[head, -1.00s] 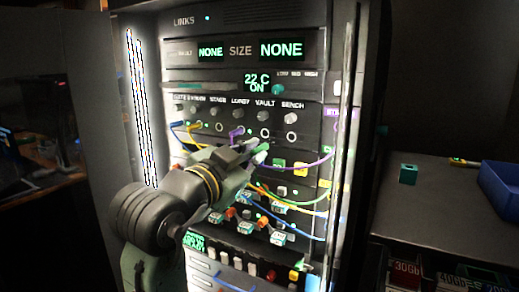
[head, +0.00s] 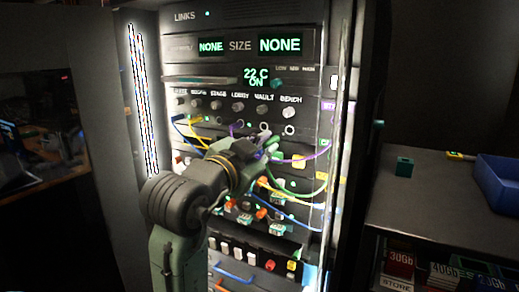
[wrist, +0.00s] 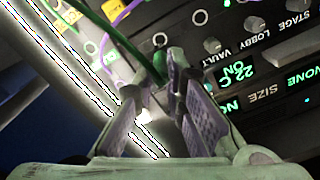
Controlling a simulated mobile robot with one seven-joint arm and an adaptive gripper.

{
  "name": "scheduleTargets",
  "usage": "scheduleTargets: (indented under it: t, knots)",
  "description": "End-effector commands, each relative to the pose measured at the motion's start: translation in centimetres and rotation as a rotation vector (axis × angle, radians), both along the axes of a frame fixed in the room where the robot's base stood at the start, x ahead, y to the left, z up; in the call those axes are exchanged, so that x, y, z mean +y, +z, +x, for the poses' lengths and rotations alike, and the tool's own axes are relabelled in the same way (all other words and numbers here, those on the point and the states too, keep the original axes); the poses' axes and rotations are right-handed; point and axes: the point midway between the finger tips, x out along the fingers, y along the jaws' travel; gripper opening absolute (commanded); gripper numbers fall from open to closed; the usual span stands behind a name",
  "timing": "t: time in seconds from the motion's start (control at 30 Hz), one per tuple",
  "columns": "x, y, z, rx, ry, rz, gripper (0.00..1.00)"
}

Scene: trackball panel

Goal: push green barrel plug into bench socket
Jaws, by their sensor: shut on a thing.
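My gripper (wrist: 162,75) is shut on the green barrel plug (wrist: 159,64), which shows between the fingertips in the wrist view with its green cable leading away. In the head view my gripper (head: 266,149) is in front of the panel, just below the socket row, and largely hides the plug. The bench socket (head: 289,129) is a pale ring under the BENCH label, up and to the right of the fingertips. It looks empty. In the wrist view a ring, apparently this socket (wrist: 160,39), lies just beyond the plug. The plug appears apart from it.
The vault socket (head: 264,127) is the empty ring to the left. A purple cable (head: 302,159) and other cables cross the panel near my gripper. Knobs (head: 238,107) stand in a row above. A side bench with a blue bin (head: 500,183) is at right.

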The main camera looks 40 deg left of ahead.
Motion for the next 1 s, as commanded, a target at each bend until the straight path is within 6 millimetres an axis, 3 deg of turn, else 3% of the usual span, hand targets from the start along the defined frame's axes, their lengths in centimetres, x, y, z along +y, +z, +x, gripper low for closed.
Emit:
scheduleTargets:
  t: [0.4, 1.0]
  knots:
    - [0.7, 0.0, 3.1, 0.0, -0.001, 0.0, 0.0]
    - [0.8, 0.0, 3.4, -0.001, 0.0, 0.001, 0.0]
